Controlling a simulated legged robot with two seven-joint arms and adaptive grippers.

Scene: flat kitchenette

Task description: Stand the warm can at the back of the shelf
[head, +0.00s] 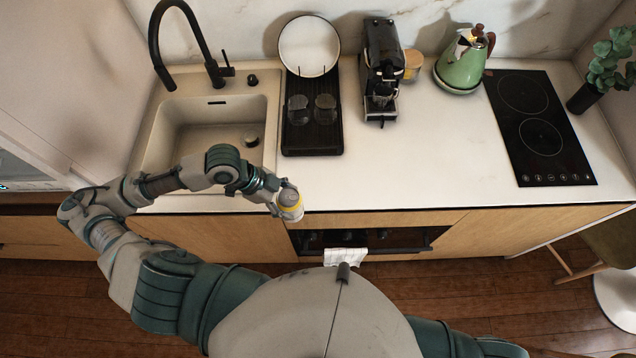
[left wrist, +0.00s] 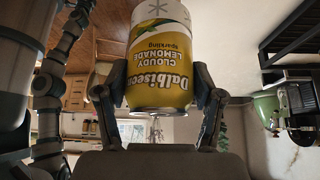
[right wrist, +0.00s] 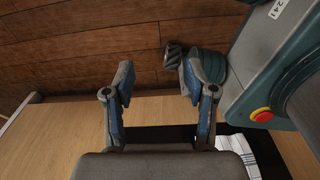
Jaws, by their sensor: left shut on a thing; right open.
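A yellow and white lemonade can (head: 290,205) is in my left gripper (head: 279,201), in front of the counter's front edge in the head view. In the left wrist view the can (left wrist: 160,60) sits between both fingers of the left gripper (left wrist: 160,92), and its printing appears upside down. My right gripper (right wrist: 157,80) is open and empty in the right wrist view, over the wooden floor and cabinet front. It is not visible in the head view. I cannot make out the shelf for certain in any view.
The white counter (head: 440,160) holds a sink (head: 205,120), a black dish rack (head: 312,140), a coffee machine (head: 380,75), a green kettle (head: 462,68) and a black hob (head: 540,130). An open dark slot (head: 390,240) with a white towel (head: 345,257) is below. The counter's middle is clear.

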